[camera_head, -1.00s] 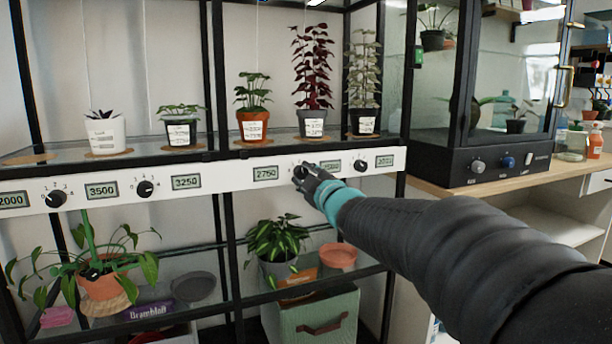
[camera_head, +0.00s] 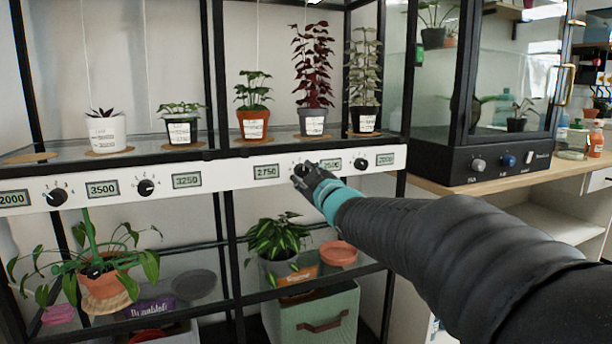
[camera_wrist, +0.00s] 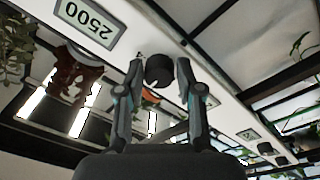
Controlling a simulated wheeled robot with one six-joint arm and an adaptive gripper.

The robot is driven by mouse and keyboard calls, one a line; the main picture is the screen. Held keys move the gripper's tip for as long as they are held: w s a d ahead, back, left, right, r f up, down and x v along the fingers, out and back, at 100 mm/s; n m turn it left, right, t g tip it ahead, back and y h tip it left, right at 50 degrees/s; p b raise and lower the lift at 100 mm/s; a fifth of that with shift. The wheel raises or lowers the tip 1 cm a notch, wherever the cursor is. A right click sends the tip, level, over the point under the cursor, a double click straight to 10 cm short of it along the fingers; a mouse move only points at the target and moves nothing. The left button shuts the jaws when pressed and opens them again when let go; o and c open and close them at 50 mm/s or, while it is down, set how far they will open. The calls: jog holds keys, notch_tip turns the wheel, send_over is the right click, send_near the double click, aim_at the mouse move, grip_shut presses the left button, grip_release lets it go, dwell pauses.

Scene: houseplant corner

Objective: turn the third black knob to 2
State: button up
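A white strip (camera_head: 222,174) on the black shelf rack carries a row of black knobs, with number dials and small displays. The third black knob from the left is mostly hidden behind my gripper (camera_head: 303,175) in the head view. In the wrist view, which is upside down, this knob (camera_wrist: 159,69) sits between the two fingertips of my gripper (camera_wrist: 160,72). Narrow gaps seem to show on both sides of it. Its pointer and dial numbers cannot be read there. The display (camera_wrist: 88,22) beside it reads 2500.
Other knobs are the first (camera_head: 57,196), second (camera_head: 146,187) and fourth (camera_head: 361,164). Potted plants stand on the shelf above, including a red-leaved one (camera_head: 313,122). A leafy plant (camera_head: 277,240) and green bin (camera_head: 315,318) are below. A glass cabinet (camera_head: 495,165) stands right.

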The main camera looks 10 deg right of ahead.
jog(key=shift+o, duration=1)
jog(key=shift+s, duration=0.1)
jog(key=v, duration=1.1)
jog(key=shift+s, duration=0.4)
jog(key=shift+d+f, duration=0.15)
